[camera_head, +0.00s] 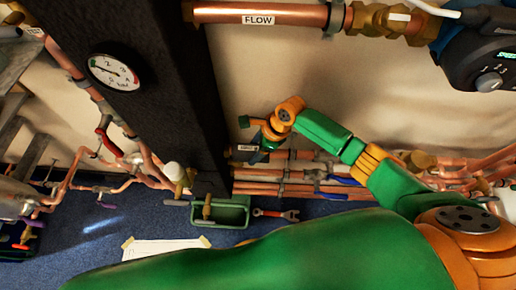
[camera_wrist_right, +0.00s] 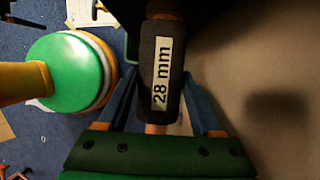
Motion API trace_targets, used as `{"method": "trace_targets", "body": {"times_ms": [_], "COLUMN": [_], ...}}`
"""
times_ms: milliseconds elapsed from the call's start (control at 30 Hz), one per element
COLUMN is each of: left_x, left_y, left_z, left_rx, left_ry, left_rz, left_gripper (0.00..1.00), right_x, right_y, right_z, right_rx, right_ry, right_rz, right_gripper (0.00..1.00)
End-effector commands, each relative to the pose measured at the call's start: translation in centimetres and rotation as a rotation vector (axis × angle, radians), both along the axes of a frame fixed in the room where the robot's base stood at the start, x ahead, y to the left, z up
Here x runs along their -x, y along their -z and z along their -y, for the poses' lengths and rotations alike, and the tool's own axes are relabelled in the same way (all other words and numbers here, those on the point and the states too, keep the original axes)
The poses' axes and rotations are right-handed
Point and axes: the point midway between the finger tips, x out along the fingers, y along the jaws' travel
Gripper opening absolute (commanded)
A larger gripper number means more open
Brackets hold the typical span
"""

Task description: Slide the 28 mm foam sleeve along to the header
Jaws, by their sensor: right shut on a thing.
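The foam sleeve (camera_wrist_right: 171,75) is a dark tube with a white "28 mm" label, around a copper pipe (camera_wrist_right: 156,129) that shows at both of its ends in the right wrist view. My right gripper (camera_wrist_right: 160,82) is shut on the sleeve, with one blue finger on each side. In the head view, my right gripper (camera_head: 258,145) is low beside the dark column, above several horizontal copper pipes. It hides most of the sleeve there. I cannot tell which part is the header. My left gripper is not in view.
A dark column (camera_head: 170,90) with a pressure gauge (camera_head: 114,72) stands left of the gripper. A pipe labelled FLOW (camera_head: 285,14) runs above. Below are a green tray (camera_head: 233,212), a red-handled tool (camera_head: 275,214) and a paper sheet (camera_head: 165,250) on the blue floor.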

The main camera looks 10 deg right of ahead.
Motion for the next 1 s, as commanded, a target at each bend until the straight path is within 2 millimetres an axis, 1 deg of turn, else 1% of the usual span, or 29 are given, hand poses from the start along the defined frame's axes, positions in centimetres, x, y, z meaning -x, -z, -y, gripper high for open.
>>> {"method": "trace_targets", "body": {"times_ms": [133,167,200,267,300,467,533,567,700,800,900,1000], "left_x": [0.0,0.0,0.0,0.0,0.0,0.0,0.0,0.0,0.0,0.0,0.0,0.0], "left_y": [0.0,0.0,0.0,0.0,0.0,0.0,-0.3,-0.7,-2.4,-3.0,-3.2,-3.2], "left_z": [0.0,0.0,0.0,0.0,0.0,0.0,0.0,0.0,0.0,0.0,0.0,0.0], "left_rx": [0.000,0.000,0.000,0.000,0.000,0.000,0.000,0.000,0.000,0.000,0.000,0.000], "left_ry": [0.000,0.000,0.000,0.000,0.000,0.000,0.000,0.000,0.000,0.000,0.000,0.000], "left_rz": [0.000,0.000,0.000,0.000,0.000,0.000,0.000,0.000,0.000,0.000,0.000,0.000], "left_gripper": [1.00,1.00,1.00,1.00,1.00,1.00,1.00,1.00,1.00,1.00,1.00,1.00], "right_x": [-0.1,-0.1,-0.1,-0.1,-0.1,-0.1,-0.1,0.0,0.2,0.5,0.6,0.6], "right_y": [0.0,0.0,0.0,0.0,0.0,0.0,-0.5,-0.9,-4.1,-5.7,-6.5,-6.6], "right_z": [-0.4,-0.4,-0.4,-0.4,-0.4,-0.4,-0.3,-0.1,1.0,1.7,2.1,2.2], "right_rx": [0.001,0.001,0.002,0.001,0.001,0.001,0.001,0.001,0.000,0.000,0.001,0.001], "right_ry": [0.000,0.000,0.000,0.000,0.000,0.000,0.000,0.000,0.001,0.000,0.000,0.000], "right_rz": [0.000,0.000,-0.001,0.000,0.000,0.000,0.000,0.000,0.002,0.000,0.000,0.000], "right_gripper": [0.13,0.69,0.80,0.96,1.00,1.00,1.00,1.00,1.00,1.00,1.00,1.00]}}
